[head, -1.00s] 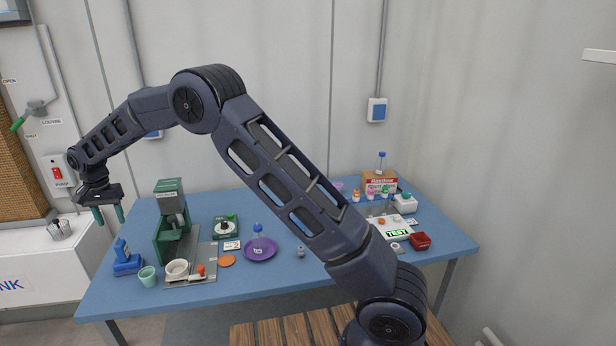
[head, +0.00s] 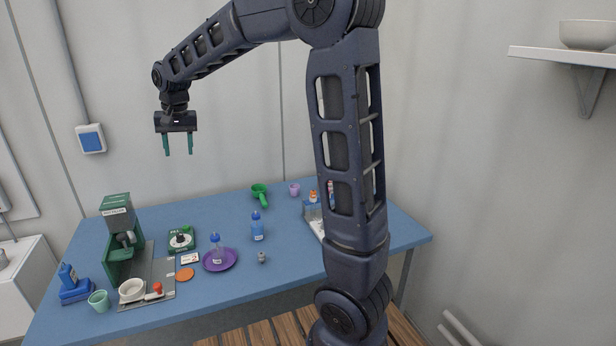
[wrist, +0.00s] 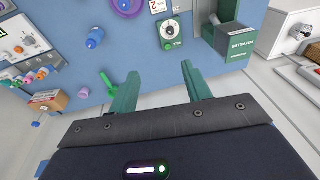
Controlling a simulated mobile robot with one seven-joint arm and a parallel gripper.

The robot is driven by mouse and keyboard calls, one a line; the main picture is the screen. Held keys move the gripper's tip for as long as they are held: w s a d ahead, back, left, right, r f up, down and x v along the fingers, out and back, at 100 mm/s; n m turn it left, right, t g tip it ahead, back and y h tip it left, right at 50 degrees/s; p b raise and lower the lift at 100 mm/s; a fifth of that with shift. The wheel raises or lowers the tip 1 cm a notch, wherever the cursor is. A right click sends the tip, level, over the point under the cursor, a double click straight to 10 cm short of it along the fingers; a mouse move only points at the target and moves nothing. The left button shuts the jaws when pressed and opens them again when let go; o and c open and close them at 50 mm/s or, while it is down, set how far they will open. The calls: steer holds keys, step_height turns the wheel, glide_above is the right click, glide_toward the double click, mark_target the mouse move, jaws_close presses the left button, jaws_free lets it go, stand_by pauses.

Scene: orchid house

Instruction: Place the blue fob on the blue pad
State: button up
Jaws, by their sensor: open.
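I cannot make out a blue fob in either view; part of the table is hidden behind my arm. A white wall box with a blue square face (head: 91,139), which may be the blue pad, is on the back wall at the left. My gripper (head: 178,146) is open and empty, pointing down high above the back of the table, right of that box. In the wrist view my gripper (wrist: 155,85) has its green fingers apart with nothing between them.
The blue table (head: 215,204) holds a green machine (head: 118,222), a purple plate (head: 232,264) with a bottle, a blue bottle (head: 257,228), a green scoop (head: 260,194) and a blue stamp-like item (head: 74,287). A wall shelf (head: 560,57) is at upper right.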

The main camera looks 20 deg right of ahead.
steer(key=s+d+r+t, duration=0.1)
steer(key=s+d, duration=0.4)
steer(key=d, duration=0.4)
steer(key=s+d+r, duration=0.2)
steer(key=s+d, duration=0.4)
steer(key=d, duration=0.4)
steer(key=s+d+f+t, duration=0.1)
steer(key=s+d+f, duration=0.2)
steer(key=s+d, duration=0.2)
steer(key=s+d+f+t+h, duration=0.1)
steer(key=s+d+f, duration=0.2)
steer(key=s+d, duration=0.3)
steer(key=s, duration=0.4)
steer(key=shift+s+d, duration=0.25)
steer(key=shift+s, duration=0.15)
steer(key=shift+f, duration=0.1)
